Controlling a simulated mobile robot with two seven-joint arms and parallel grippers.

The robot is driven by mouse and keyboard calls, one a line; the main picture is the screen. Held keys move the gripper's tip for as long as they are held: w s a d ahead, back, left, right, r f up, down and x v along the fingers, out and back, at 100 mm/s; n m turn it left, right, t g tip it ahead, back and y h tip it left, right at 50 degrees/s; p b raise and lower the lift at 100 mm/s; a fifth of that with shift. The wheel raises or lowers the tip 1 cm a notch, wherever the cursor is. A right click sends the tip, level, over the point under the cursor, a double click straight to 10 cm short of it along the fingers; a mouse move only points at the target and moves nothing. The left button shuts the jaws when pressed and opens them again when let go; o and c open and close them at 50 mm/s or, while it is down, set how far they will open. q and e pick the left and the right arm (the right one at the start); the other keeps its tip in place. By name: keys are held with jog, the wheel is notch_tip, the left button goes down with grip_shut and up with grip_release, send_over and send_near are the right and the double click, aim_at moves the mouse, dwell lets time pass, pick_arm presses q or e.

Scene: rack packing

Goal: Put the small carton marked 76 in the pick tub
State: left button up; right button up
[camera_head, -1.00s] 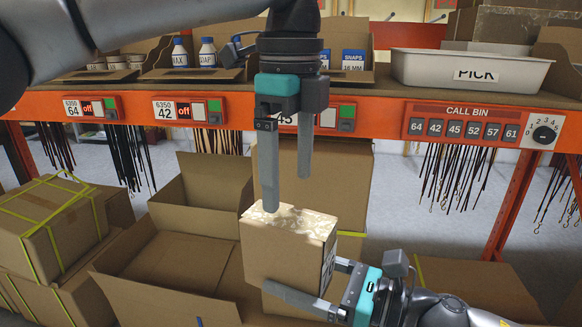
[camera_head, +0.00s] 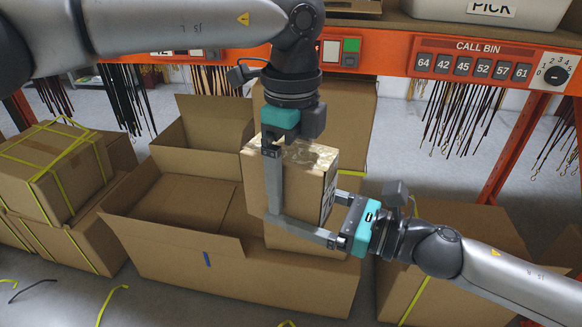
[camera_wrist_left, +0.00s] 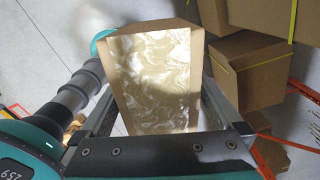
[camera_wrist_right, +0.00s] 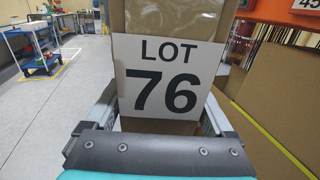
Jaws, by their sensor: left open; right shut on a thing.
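The small carton (camera_head: 290,195) is brown with a pale marbled top. Its label reading LOT 76 (camera_wrist_right: 168,80) faces the right wrist view. My right gripper (camera_head: 318,215) is shut on the carton from the right side and holds it upright. My left gripper (camera_head: 285,185) points down over the carton, open, with its fingers on either side of it; one finger runs down the near face and the other is hidden. In the left wrist view the carton top (camera_wrist_left: 152,75) lies between the fingers. The pick tub (camera_head: 490,10) is white, on the shelf at top right, cut by the frame edge.
An open empty box (camera_head: 240,280) stands below and left of the carton. Strapped boxes (camera_head: 55,175) stand at the left, and another carton (camera_head: 450,235) is behind my right arm. The orange shelf rail (camera_head: 400,60) crosses above, with hanging cords (camera_head: 450,115) under it.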

jog(key=shift+r, duration=0.1)
pick_arm(q)
jog(key=c, duration=1.5)
jog(key=shift+r, duration=0.1)
pick_arm(e)
jog(key=o, duration=1.5)
